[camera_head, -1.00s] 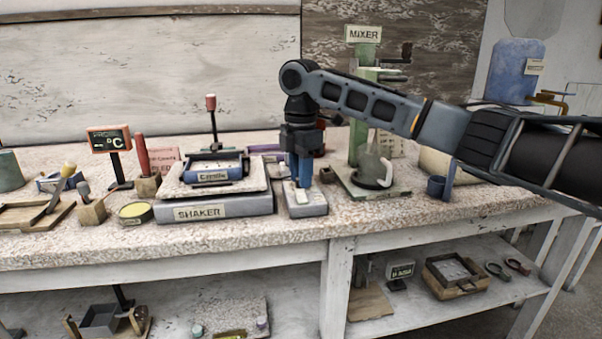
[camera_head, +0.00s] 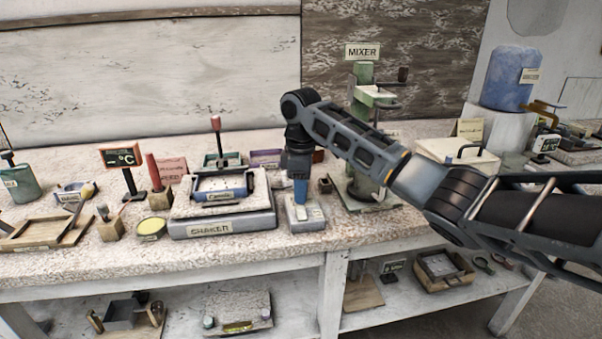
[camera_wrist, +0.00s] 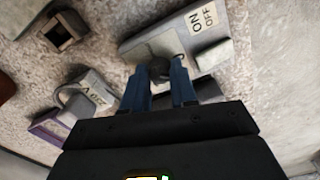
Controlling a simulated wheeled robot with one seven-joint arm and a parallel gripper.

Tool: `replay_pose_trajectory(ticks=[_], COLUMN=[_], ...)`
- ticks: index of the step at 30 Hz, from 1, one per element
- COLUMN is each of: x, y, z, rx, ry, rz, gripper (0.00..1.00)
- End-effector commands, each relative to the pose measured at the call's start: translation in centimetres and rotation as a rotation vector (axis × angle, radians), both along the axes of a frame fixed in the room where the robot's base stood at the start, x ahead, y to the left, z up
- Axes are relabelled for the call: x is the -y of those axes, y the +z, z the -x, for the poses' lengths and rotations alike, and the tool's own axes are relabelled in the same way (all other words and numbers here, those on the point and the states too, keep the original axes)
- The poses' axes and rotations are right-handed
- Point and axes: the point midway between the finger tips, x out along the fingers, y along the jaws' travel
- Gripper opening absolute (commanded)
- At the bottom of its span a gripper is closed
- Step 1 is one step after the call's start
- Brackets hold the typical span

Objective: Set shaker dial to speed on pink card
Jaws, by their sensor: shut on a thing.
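The grey shaker (camera_head: 262,222) stands on the bench with a labelled front and a tray on top. Just right of it is a small grey control box (camera_head: 310,225). In the wrist view this box shows an ON/OFF label (camera_wrist: 202,18) and a dark round dial knob (camera_wrist: 158,70). My gripper (camera_head: 301,198) points down over the box. Its blue fingers are shut on the dial knob, one on each side, in the wrist view (camera_wrist: 158,82). The pink card (camera_head: 172,170) stands behind the shaker, to its left; its writing is too small to read fully.
A red-handled tool in a wooden block (camera_head: 159,198) stands left of the shaker. The green mixer (camera_head: 363,110) stands behind my arm on the right. A dark-faced °C display (camera_head: 121,156) stands at the left. The lower shelf holds trays and other items.

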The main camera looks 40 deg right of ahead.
Motion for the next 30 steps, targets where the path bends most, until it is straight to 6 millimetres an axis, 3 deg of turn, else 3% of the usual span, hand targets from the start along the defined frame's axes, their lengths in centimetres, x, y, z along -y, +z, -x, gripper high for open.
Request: replay_pose_trajectory(ticks=[13,30], x=[-0.03,0.06], y=[0.21,-0.07], z=[0.14,0.09], rx=[-0.005,-0.003], ry=[-0.291,-0.363], rz=[-0.002,0.001], gripper=[0.00,0.00])
